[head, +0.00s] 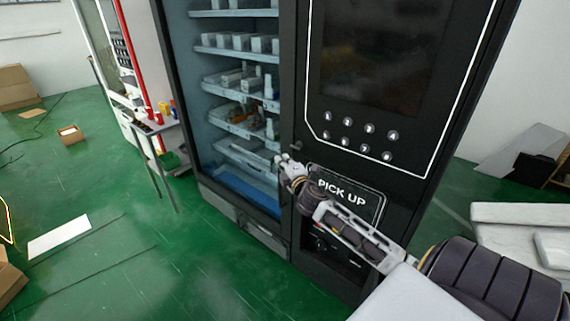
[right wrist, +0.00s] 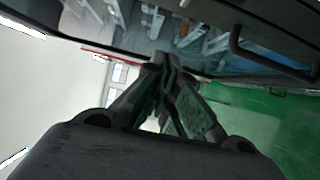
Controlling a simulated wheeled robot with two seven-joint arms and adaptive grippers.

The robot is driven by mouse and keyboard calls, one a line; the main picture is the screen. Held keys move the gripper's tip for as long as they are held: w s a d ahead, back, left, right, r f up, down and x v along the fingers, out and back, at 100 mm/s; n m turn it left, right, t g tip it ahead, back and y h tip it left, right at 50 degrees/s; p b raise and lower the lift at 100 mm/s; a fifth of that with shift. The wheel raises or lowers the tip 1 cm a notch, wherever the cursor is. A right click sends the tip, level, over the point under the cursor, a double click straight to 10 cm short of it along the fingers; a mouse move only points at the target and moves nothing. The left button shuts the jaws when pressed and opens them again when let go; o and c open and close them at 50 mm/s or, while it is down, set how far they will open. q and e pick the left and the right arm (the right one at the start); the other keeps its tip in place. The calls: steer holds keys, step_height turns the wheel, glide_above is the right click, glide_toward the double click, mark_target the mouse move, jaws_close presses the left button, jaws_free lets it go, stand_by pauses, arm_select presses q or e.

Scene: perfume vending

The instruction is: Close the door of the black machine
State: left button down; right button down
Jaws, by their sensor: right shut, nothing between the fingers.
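The black machine (head: 285,90) stands in the middle of the head view, with lit shelves on its left and a dark front panel on its right. The panel carries a screen, round buttons and a "PICK UP" flap (head: 345,192). A small handle (head: 296,147) shows near the seam between the shelves and the panel. My right gripper (head: 283,161) is shut and empty, in front of this seam, just below the handle. In the right wrist view its fingertips (right wrist: 165,65) are together near the machine's front, and a dark handle (right wrist: 270,52) shows at upper right. I cannot tell whether the fingers touch the machine or how far the door stands from its frame. My left gripper is out of view.
White shelves (head: 235,50) hold boxes and bottles. A small table (head: 158,125) with coloured items stands left of the machine. Cardboard boxes (head: 15,85) lie at the far left. White slabs (head: 515,215) are at the right.

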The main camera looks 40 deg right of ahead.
steer(key=shift+v, duration=0.8)
